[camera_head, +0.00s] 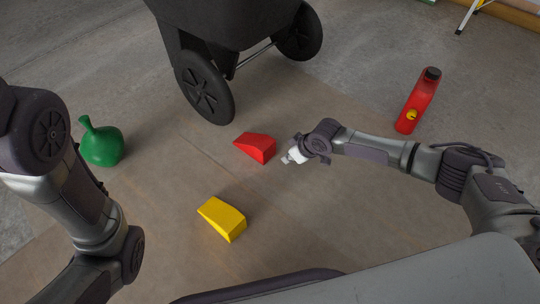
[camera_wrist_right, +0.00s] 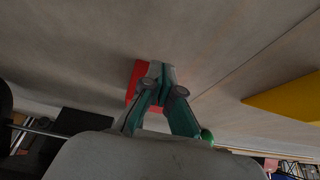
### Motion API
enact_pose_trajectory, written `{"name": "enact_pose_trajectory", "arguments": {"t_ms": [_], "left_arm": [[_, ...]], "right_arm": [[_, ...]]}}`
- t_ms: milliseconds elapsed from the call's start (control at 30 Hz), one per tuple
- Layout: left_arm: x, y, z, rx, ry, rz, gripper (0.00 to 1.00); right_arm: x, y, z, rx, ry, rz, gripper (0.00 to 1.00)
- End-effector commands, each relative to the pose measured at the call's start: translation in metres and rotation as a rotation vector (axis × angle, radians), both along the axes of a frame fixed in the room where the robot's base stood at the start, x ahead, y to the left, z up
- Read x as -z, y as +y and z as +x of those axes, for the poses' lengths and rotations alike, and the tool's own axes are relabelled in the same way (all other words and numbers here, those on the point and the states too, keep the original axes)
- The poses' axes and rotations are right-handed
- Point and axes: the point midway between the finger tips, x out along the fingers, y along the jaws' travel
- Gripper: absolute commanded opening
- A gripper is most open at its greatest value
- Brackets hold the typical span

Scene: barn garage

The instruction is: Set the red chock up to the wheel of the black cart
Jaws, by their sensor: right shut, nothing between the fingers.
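The red chock (camera_head: 257,146) lies on the floor in front of the near wheel (camera_head: 204,88) of the black cart (camera_head: 225,22). Its low end faces the wheel, with a small strip of bare floor between them. My right gripper (camera_head: 287,159) is low, just right of the chock's tall end, shut and empty. In the right wrist view the closed fingertips (camera_wrist_right: 160,70) partly cover the red chock (camera_wrist_right: 136,82); I cannot tell whether they touch it. My left arm comes in from the left, but its gripper is out of view.
A yellow chock (camera_head: 223,219) lies nearer to me. A green rounded can (camera_head: 101,143) stands at the left and a red fuel can (camera_head: 417,102) at the right. A yellow ladder leg (camera_head: 467,17) is at the far right. The floor between the chocks is clear.

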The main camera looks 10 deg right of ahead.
Motion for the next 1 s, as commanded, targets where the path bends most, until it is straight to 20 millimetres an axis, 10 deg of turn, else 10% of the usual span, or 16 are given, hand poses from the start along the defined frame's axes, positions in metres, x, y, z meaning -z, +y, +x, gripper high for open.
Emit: {"name": "enact_pose_trajectory", "arguments": {"t_ms": [1000], "left_arm": [[0.038,0.0,0.002,-0.001,0.006,0.0,0.4]], "right_arm": [[0.014,0.03,0.039,0.001,-0.002,0.001,0.0]]}}
